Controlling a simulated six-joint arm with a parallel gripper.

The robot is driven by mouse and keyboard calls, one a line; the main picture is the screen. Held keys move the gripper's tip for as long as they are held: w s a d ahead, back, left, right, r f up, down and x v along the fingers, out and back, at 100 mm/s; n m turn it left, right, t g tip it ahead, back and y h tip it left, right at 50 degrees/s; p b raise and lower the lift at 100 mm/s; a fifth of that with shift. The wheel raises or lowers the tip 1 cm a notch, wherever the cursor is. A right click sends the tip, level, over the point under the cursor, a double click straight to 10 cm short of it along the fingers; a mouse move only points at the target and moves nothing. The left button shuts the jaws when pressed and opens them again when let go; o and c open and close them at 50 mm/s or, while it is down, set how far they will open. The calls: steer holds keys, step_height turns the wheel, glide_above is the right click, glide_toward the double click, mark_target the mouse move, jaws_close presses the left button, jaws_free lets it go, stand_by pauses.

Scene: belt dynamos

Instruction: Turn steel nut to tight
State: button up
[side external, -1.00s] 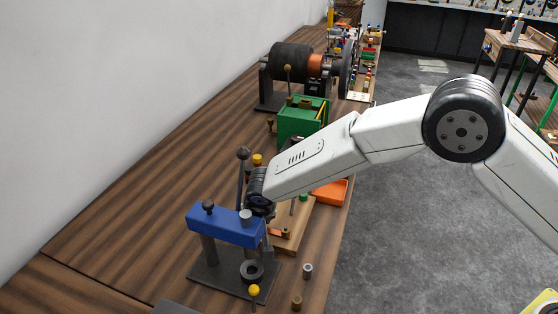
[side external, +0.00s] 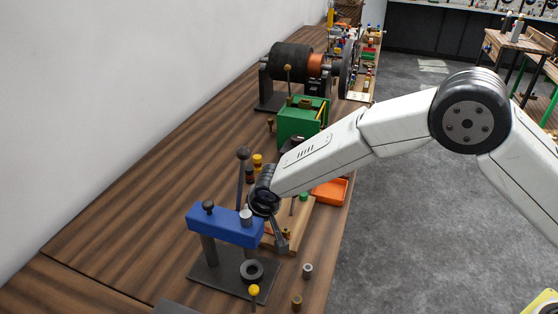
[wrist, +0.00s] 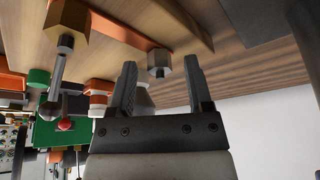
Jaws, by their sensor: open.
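A grey hex nut (wrist: 158,58), which looks like the steel nut, sits on a wooden board (wrist: 125,32) in the wrist view. It appears between the tips of my gripper (wrist: 160,72), whose two fingers are spread with a gap on each side of it. I cannot tell how far the nut lies beyond the fingertips. A larger brass hex nut (wrist: 68,18) with a steel rod is at the upper left. In the side view my gripper (side external: 282,242) is low at the near end of the board, beside the blue press, and hides the steel nut.
A blue press (side external: 225,226) with an upright lever stands close left of my gripper. A green box (side external: 300,122) and an orange tray (side external: 330,191) are farther back. Small metal cylinders (side external: 307,270) stand near the table's right edge. The table left of the press is clear.

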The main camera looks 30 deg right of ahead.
steer(key=shift+w+d+n+g+y, duration=0.1)
steer(key=shift+n+g+y, duration=0.35)
steer(key=shift+n, duration=1.25)
steer(key=shift+d+n+g+y, duration=0.1)
steer(key=shift+n+y, duration=0.65)
steer(key=shift+n, duration=0.95)
steer(key=v, duration=0.8)
steer(key=s+d+r+m+h, duration=0.1)
steer(key=s+d+m, duration=0.2)
steer(key=s+d, duration=0.4)
steer(key=s+d+r+m+h, duration=0.1)
steer(key=s+d+m, duration=0.2)
steer(key=s+d, duration=0.5)
steer(key=shift+d+r+m, duration=0.3)
steer(key=shift+d+r, duration=0.1)
steer(key=shift+d, duration=3.2)
steer(key=shift+s, duration=0.1)
